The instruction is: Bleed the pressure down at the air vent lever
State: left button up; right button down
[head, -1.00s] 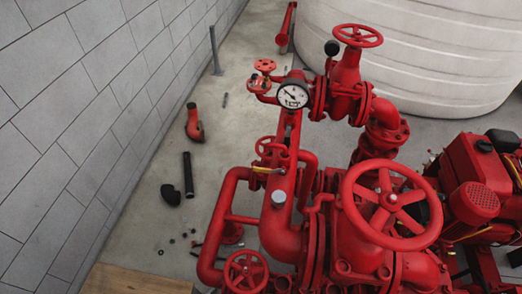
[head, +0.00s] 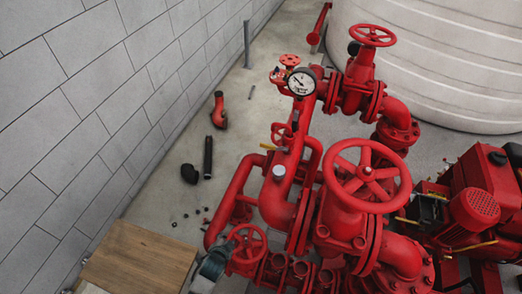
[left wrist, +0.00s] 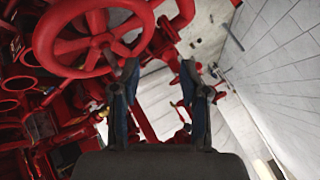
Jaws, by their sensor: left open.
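The small yellow lever (head: 269,147), which looks like the air vent lever, sticks out to the left of the red vertical pipe, below the white-faced pressure gauge (head: 301,82). My left gripper (head: 213,264) is at the bottom of the head view, beside the small lower red handwheel (head: 247,244). It is well below the lever and apart from it. In the left wrist view the two fingers (left wrist: 160,85) are spread, with nothing between them. Beyond them are red pipes and a small yellow piece that may be the lever. My right gripper is out of view.
A large red handwheel (head: 367,175) stands right of the lever; it is close on the left in the wrist view (left wrist: 95,38). A wooden board (head: 140,257) lies at the lower left. Loose black pipe pieces (head: 208,157) lie on the floor by the grey block wall (head: 70,110).

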pick_arm(q)
jog(key=w+d+r+m+t+h, duration=0.1)
jog(key=w+d+r+m+t, duration=0.15)
jog(key=r, duration=0.55)
jog(key=w+d+r+m+t, duration=0.1)
jog(key=d+r+m, duration=0.1)
jog(key=d+r, duration=0.35)
jog(key=m+t+h+p, duration=0.1)
jog(key=m+t+h, duration=0.2)
jog(key=m+t, duration=0.3)
send_near(268, 148)
jog(key=shift+m+g, duration=0.25)
jog(key=shift+g, duration=0.4)
jog(key=x, duration=0.5)
jog(key=r+x, duration=0.1)
jog(key=x, duration=0.2)
jog(key=shift+w+a+r, duration=0.1)
jog(key=shift+w+a, duration=0.05)
jog(key=shift+a, duration=0.2)
jog(key=shift+w, duration=0.45)
jog(key=shift+d, duration=0.7)
jog(key=c, duration=0.8)
jog(key=shift+a, duration=0.2)
grip_shut()
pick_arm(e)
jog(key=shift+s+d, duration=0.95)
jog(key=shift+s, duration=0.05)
